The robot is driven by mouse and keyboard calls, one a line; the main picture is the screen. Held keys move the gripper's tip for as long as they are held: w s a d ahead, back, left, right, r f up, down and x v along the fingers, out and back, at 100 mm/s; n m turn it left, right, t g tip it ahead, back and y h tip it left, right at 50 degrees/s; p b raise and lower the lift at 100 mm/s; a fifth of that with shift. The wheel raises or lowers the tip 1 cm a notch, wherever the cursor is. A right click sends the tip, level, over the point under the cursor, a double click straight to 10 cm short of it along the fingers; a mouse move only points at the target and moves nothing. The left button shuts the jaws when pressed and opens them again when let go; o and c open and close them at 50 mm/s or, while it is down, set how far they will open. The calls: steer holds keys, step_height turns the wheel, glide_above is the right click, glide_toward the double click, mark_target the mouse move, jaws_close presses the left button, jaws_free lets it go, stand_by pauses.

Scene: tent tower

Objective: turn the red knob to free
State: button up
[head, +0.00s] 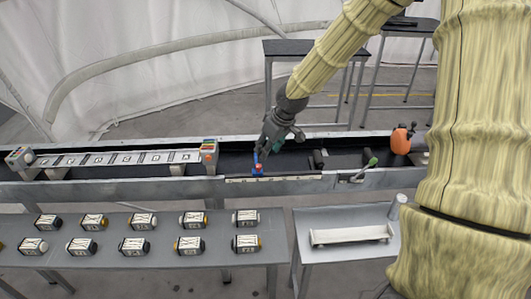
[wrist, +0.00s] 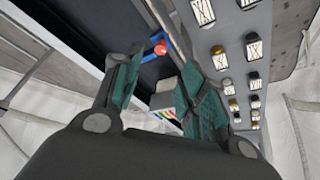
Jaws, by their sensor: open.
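A small red knob (head: 257,171) with a blue part (head: 256,158) sits at the trough's near side, just below my gripper (head: 272,146) in the head view. In the wrist view the red knob (wrist: 159,49) shows as a round red end beside a blue bar (wrist: 181,48), ahead of my gripper (wrist: 162,85). My gripper is open and empty, its green-padded fingers apart. The knob appears between the fingers' lines but beyond the tips, and I see no contact. Any marking for free is too small to read.
A long grey trough (head: 120,190) crosses the view. A lettered rack (head: 115,159) lies on its left; a green-ended lever (head: 371,163) and an orange object (head: 401,140) are on the right. Several labelled blocks stand on the front table (head: 140,226). A white tray (head: 345,235) is right.

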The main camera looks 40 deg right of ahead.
steer(key=shift+v, duration=0.9)
steer(key=n+t+y+p, duration=0.3)
steer(key=n+t+y, duration=0.2)
steer(key=t+y, duration=0.15)
glide_toward(260, 165)
steer(key=p+x, duration=0.2)
steer(key=x, duration=0.6)
steer(key=shift+a+p, duration=0.15)
steer(key=shift+p, duration=0.15)
steer(key=shift+f, duration=0.15)
jaws_close()
